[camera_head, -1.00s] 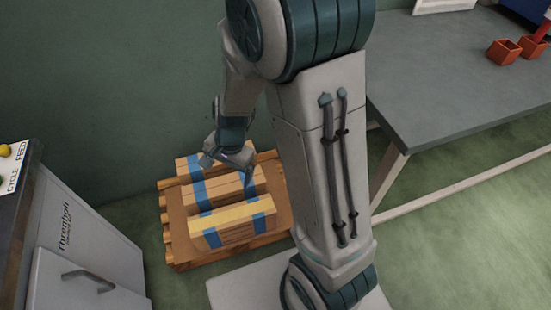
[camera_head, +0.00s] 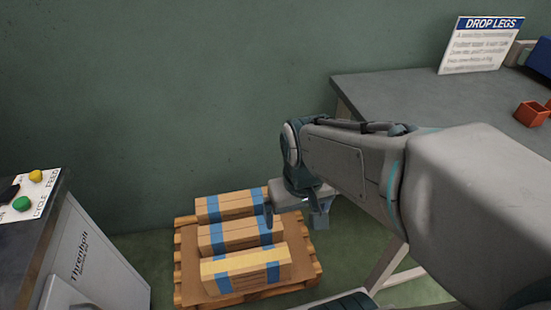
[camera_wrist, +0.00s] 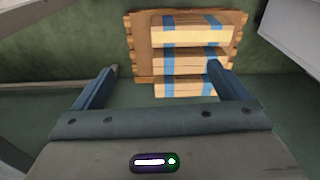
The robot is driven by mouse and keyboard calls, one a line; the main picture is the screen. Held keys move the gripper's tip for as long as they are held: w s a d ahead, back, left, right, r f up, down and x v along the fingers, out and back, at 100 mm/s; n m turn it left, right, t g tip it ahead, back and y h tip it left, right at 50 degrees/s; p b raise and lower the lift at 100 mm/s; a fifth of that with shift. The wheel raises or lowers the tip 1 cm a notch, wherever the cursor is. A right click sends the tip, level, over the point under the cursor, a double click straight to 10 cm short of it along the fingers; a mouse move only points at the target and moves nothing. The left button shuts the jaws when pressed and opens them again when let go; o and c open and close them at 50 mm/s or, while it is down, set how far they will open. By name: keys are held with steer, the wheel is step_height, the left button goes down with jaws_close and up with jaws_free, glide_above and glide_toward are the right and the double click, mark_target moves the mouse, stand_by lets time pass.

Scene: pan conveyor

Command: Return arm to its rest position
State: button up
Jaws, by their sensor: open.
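My arm crosses the head view from the right edge to the middle, above the grey table's front side. My gripper (camera_head: 293,215) points down beside the right end of the stacked wooden bundles. In the wrist view my gripper (camera_wrist: 163,80) has its two blue fingers spread wide with nothing between them. Wooden bundles with blue bands (camera_head: 240,238) lie in rows on a wooden pallet (camera_head: 186,262); the bundles also show beyond the fingers in the wrist view (camera_wrist: 190,58). The gripper appears apart from them.
A grey table (camera_head: 420,100) stands at the right, with a "DROP LEGS" sign (camera_head: 480,45) and a small orange box (camera_head: 531,114) on it. A grey cabinet (camera_head: 95,255) with a button panel (camera_head: 30,196) stands at the left. The green wall behind is bare.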

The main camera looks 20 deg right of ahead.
step_height(320, 180, up, 32)
steer(key=t+p, duration=0.1)
steer(key=p, duration=2.7)
steer(key=shift+f+t, duration=0.25)
steer(key=shift+t, duration=0.05)
steer(key=shift+d, duration=0.1)
